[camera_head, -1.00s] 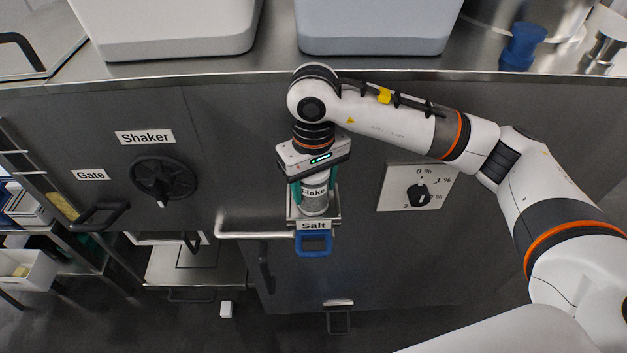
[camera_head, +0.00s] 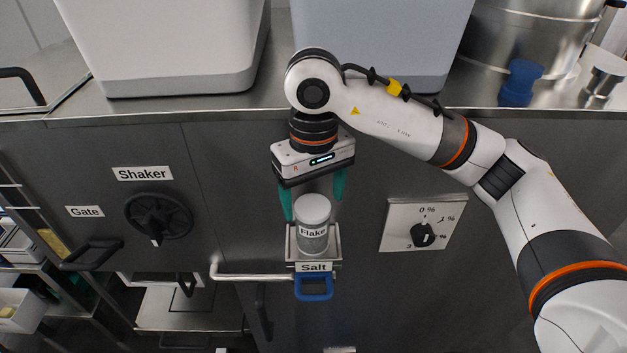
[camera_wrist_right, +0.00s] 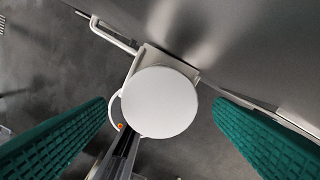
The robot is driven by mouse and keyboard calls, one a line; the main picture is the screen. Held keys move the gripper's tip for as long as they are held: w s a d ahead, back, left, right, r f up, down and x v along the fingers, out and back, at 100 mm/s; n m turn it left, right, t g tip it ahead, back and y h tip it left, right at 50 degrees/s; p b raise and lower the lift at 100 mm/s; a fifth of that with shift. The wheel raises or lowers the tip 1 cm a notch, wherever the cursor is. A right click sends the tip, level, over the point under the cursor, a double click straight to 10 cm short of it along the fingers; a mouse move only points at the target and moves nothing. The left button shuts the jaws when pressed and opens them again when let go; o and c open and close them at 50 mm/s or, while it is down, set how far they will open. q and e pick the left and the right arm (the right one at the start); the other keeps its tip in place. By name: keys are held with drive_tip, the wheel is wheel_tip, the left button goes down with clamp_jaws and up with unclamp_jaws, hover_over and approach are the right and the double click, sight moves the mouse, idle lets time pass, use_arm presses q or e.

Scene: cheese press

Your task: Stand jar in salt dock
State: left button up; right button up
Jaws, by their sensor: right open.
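The jar (camera_head: 313,226), labelled "Flake" with a pale round lid, stands upright in the metal salt dock (camera_head: 330,262) on the front of the dark panel. In the right wrist view the white lid (camera_wrist_right: 162,102) lies between the two spread green fingers, with clear gaps on both sides. The jar's base is hidden inside the dock. My left gripper is out of view.
A metal bar handle (camera_head: 250,277) sticks out left of the dock. A dial plate (camera_head: 445,210) is at the right, and a black Shaker knob (camera_head: 158,218) at the left. Pale bins (camera_head: 165,45) stand on the counter above. The panel around the dock is clear.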

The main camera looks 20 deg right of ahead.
wheel_tip(320, 180, up, 5)
drive_tip(key=shift+r, duration=0.1)
idle(0.6)
